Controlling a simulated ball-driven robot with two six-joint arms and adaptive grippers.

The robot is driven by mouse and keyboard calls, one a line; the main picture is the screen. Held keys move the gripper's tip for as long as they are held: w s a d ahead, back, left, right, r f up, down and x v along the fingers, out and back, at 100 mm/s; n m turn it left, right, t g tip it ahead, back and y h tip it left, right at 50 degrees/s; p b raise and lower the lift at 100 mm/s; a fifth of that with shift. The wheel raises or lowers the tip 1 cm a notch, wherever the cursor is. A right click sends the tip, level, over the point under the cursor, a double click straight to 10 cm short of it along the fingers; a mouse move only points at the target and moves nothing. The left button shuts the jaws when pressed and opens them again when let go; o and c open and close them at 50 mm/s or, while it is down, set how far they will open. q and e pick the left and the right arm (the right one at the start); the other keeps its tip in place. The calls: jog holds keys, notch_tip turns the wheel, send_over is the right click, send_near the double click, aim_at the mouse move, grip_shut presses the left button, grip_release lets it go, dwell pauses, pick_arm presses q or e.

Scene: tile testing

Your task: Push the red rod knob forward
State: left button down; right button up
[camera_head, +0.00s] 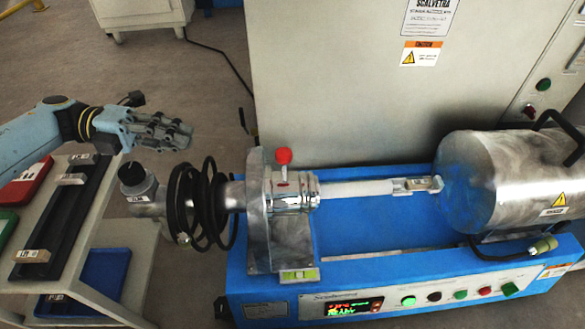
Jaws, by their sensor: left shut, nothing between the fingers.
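The red rod knob (283,156) stands upright on top of the metal clamp housing (293,190) of the blue testing machine. My left gripper (188,134) is shut and empty. It is in the air to the left of the knob, at a little higher level in the picture, with a clear gap between them. Its fingers point right, towards the knob's side. A white rod (355,188) runs from the clamp to a small specimen holder (420,184) by the furnace cylinder. My right gripper is not in view.
A black coiled cable (205,205) hangs around the shaft left of the clamp. The steel cylinder (500,175) fills the right. A grey cabinet (340,90) stands behind. A white cart (130,230) with a red tray (28,183) and a blue tray (100,270) is at left.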

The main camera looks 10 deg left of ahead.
aim_at(262, 162)
pick_arm(q)
jog(key=shift+w+d, duration=0.15)
jog(key=shift+d, duration=0.1)
jog(key=d, duration=0.4)
jog(key=w+d+f+b, duration=0.1)
jog(key=d, duration=0.3)
jog(key=d+f+b, duration=0.1)
jog(key=d, duration=0.3)
jog(key=shift+w, duration=0.2)
jog(key=shift+w+d+b, duration=0.1)
jog(key=shift+d+b, duration=0.25)
jog(key=shift+d, duration=0.3)
jog(key=shift+r, duration=0.1)
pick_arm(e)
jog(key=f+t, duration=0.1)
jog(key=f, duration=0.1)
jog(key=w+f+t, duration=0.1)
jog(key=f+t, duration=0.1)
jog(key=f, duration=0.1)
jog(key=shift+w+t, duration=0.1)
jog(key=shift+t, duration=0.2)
pick_arm(q)
jog(key=shift+d, duration=0.1)
